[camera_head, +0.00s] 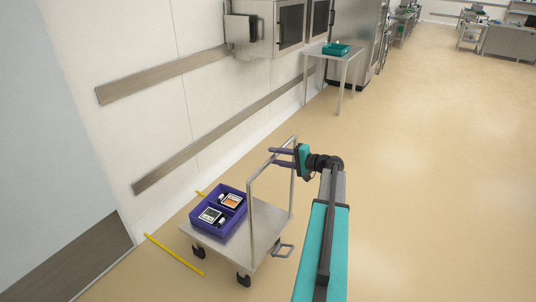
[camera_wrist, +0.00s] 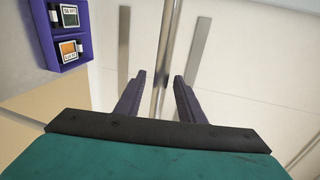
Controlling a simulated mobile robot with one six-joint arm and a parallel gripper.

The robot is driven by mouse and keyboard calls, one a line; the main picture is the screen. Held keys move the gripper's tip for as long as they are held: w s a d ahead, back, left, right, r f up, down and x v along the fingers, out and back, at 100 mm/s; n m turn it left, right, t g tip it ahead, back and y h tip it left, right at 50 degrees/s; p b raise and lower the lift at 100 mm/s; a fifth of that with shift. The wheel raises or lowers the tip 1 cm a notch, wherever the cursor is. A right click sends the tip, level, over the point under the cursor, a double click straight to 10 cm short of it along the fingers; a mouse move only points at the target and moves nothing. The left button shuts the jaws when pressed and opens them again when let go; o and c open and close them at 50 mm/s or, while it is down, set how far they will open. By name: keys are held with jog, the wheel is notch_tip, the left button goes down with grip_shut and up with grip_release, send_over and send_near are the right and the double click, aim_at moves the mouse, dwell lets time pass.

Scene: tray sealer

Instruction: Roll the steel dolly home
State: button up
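The steel dolly (camera_head: 268,218) stands on the floor near the left wall, with a flat deck, dark casters and a tall tubular handle (camera_head: 251,222). A purple crate (camera_head: 196,229) holding two labelled packs rides on its deck. My gripper (camera_head: 272,157) is at the upper part of the handle, its purple fingers pointing left. In the wrist view, the handle bar (camera_wrist: 166,50) runs between the two fingers (camera_wrist: 159,75), with visible gaps beside it. The fingers are apart and do not appear to press on the bar.
Yellow floor tape (camera_head: 175,255) lies left of the dolly, with another short strip (camera_head: 201,194) behind the crate. Wall rails (camera_head: 165,76) run along the left wall. A steel table (camera_head: 336,54) with a teal tray (camera_head: 336,48) stands farther back. The floor (camera_head: 430,190) at right is clear.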

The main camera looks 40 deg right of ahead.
jog(key=shift+p+x, duration=0.4)
jog(key=shift+x, duration=2)
grip_shut()
